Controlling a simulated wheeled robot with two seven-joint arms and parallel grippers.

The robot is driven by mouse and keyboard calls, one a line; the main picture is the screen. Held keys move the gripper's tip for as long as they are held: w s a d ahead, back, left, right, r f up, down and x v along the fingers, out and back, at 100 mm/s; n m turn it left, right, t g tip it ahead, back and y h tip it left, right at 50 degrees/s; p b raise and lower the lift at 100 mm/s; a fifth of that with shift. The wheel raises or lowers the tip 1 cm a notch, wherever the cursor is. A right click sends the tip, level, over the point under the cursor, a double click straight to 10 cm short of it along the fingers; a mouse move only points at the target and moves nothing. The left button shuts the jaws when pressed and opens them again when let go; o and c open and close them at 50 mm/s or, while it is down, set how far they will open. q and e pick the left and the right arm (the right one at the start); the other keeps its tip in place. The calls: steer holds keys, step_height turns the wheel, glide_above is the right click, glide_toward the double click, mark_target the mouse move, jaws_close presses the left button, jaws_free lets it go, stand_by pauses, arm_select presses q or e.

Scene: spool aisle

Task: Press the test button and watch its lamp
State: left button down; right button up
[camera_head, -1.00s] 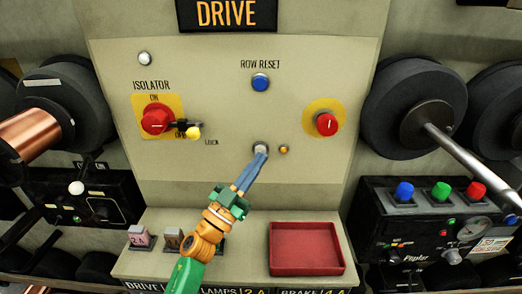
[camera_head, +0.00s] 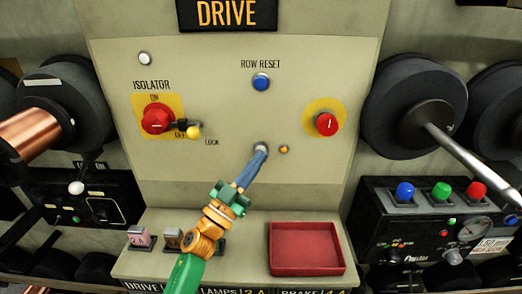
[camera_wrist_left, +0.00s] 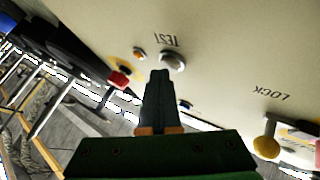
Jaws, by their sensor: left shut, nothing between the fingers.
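The test button (camera_head: 261,148) is a small grey-white round button low on the beige drive panel. It also shows in the left wrist view (camera_wrist_left: 173,61), beside the word TEST. Its lamp (camera_head: 284,149) is a small amber dome just to the right of it; in the wrist view the lamp (camera_wrist_left: 139,54) looks orange. I cannot tell for sure whether it is lit. My left gripper (camera_head: 262,153) is shut and empty, with its blue-grey fingertips at the button and covering its lower edge. Whether they touch it is unclear. My right gripper is not in view.
A red isolator knob (camera_head: 156,119) with a yellow-ended lock pin (camera_head: 193,132) is on the left. A blue row reset button (camera_head: 261,82) is above, and a red knob (camera_head: 327,124) to the right. A red tray (camera_head: 306,262) rests on the ledge below.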

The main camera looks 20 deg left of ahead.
arm_select(q)
steer(key=shift+s+d+p, duration=0.25)
steer(key=shift+s+p, duration=0.3)
steer(key=shift+s, duration=0.3)
steer(key=s+p, duration=0.1)
steer(key=s, duration=0.1)
steer(key=s+d, duration=0.1)
steer(key=s+p, duration=0.1)
steer(key=s, duration=0.1)
steer(key=shift+s+d+p, duration=0.35)
